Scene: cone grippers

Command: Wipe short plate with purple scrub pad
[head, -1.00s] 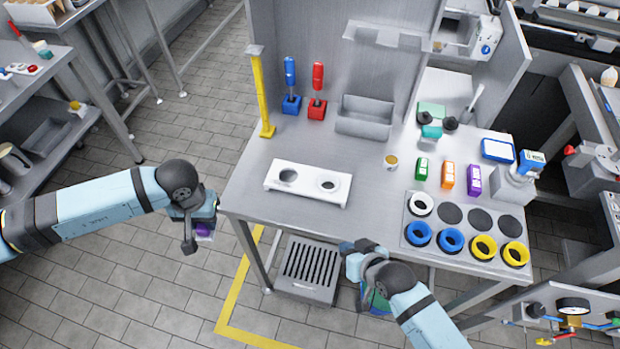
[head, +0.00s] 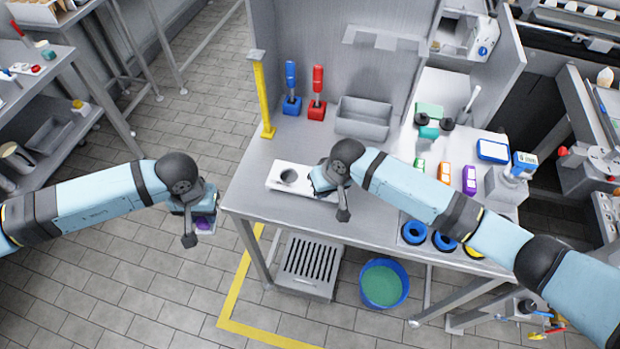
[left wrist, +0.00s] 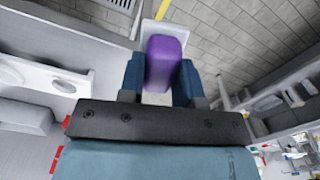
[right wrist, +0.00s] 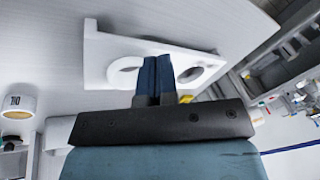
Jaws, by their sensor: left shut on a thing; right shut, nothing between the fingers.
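The purple scrub pad (head: 204,223) is held in my left gripper (head: 200,212), out over the floor to the left of the table. In the left wrist view the pad (left wrist: 163,62) sits between the two blue fingers (left wrist: 160,85). A low white plate with two round holes (head: 276,176), apparently the short plate, lies on the table. My right gripper (head: 322,183) is at its right end, hiding the right hole in the head view. In the right wrist view its fingers (right wrist: 156,78) are shut and empty, in front of the plate (right wrist: 97,60) between its holes. I cannot tell whether they touch it.
A yellow post (head: 262,95), blue and red upright tools (head: 291,88) and a grey bin (head: 362,120) stand towards the table's back. Blue rings (head: 414,232) lie at the right, partly behind my right arm. A blue bucket (head: 384,283) stands on the floor in front.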

